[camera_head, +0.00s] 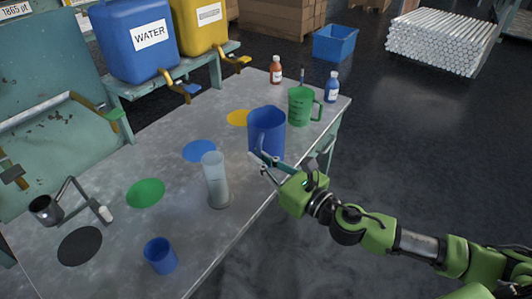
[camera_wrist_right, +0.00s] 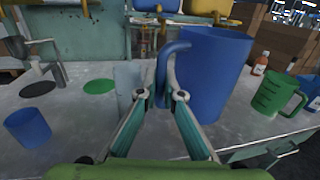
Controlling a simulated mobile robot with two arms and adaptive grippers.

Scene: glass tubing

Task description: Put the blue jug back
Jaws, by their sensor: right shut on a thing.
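The blue jug (camera_head: 266,130) is upright at the table's front edge, right of the blue disc (camera_head: 199,151). I cannot tell whether its base touches the table. My right gripper (camera_head: 258,158) is shut on the jug's handle, on the side facing the arm. In the right wrist view the fingers (camera_wrist_right: 163,92) close around the handle, and the jug's body (camera_wrist_right: 215,85) is to their right. My left gripper is not in view.
A clear glass cylinder (camera_head: 215,180) stands close left of the jug. A green jug (camera_head: 300,106) stands right of it, by red (camera_head: 276,71) and blue (camera_head: 332,88) bottles. A blue cup (camera_head: 160,255) is at the front. Yellow (camera_head: 238,118), green (camera_head: 146,193) and black (camera_head: 80,246) discs are bare.

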